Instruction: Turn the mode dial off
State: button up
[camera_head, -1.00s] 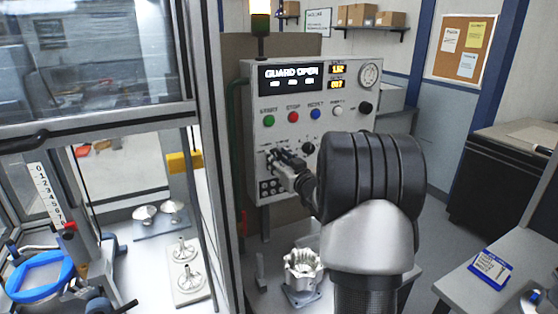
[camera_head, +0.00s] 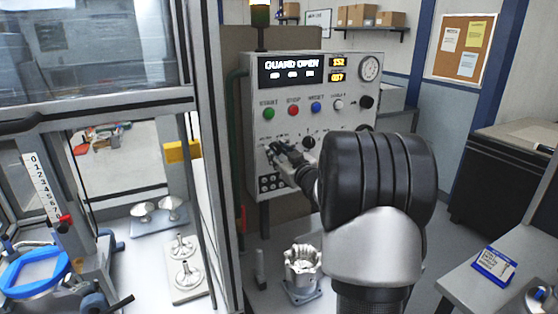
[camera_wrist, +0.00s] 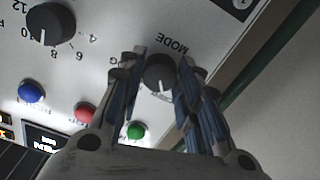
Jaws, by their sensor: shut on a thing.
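The mode dial (camera_wrist: 159,73) is a round black knob under the printed word MODE, which appears upside down in the wrist view. Its white pointer line points down in that picture. My gripper (camera_wrist: 161,64) has one finger on each side of the dial and is shut on it. In the head view my gripper (camera_head: 281,158) is at the lower left of the grey control panel (camera_head: 350,95) and hides the dial. The panel display (camera_head: 291,69) reads GUARD OPEN.
Green (camera_head: 268,113), red (camera_head: 293,110) and blue (camera_head: 316,107) buttons sit above my gripper. A larger numbered black dial (camera_wrist: 50,24) is beside it. The glazed machine enclosure's post (camera_head: 211,180) is close on the left.

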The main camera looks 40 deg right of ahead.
jog(key=n+b, duration=0.3)
jog(key=shift+f, duration=0.15)
jog(key=shift+n+b, duration=1.25)
jog(key=shift+n, duration=0.35)
jog(key=shift+r, duration=0.2)
jog(key=o, duration=1.1)
jog(key=shift+s, duration=0.1)
jog(key=v, duration=1.2)
jog(key=shift+d, duration=0.1)
